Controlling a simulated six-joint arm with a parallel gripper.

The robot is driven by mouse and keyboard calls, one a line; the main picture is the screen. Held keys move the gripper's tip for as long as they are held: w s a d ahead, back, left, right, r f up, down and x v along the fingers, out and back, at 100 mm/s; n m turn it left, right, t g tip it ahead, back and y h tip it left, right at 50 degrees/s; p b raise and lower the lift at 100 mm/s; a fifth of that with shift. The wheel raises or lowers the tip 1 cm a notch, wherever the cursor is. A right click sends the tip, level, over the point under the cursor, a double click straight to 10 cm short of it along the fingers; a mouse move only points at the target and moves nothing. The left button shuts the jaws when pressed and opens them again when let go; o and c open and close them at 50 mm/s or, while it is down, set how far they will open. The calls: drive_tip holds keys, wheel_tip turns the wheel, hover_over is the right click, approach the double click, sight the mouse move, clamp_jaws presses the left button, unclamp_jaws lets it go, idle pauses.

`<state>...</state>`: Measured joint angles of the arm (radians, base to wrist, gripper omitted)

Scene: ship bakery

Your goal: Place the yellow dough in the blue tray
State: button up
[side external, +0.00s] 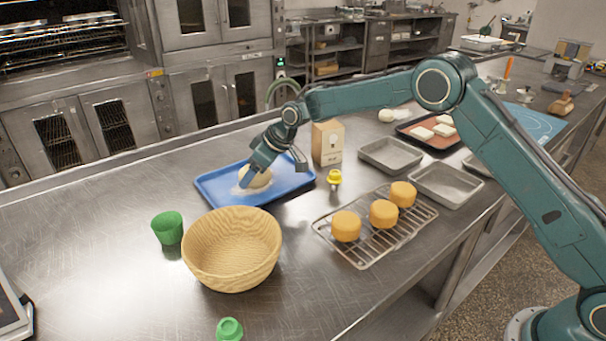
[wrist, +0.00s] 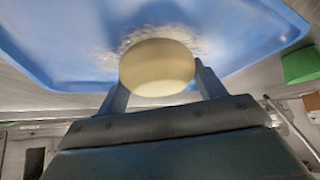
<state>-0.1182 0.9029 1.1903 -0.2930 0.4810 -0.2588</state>
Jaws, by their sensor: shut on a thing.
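The yellow dough (side external: 257,179) is a pale yellow ball at the blue tray (side external: 213,189). In the wrist view the dough (wrist: 157,66) sits between the two fingers of my gripper (wrist: 160,82), with the blue tray (wrist: 60,50) behind it. My gripper (side external: 252,180) is shut on the dough, low over the tray's middle. White flour shows on the tray around the dough. I cannot tell whether the dough touches the tray floor.
A wicker basket (side external: 232,250) and a green cup (side external: 167,228) stand in front of the tray. A carton (side external: 327,143) and a small yellow-topped item (side external: 334,178) stand to its right. A wire rack (side external: 362,255) holds three round cakes. Metal pans (side external: 447,185) lie farther right.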

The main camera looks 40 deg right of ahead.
drive_tip(key=o, duration=1.2)
drive_tip(key=shift+f, duration=0.1)
drive_tip(key=shift+o, duration=0.2)
drive_tip(key=shift+v, duration=1.05)
drive_tip(key=v, duration=1)
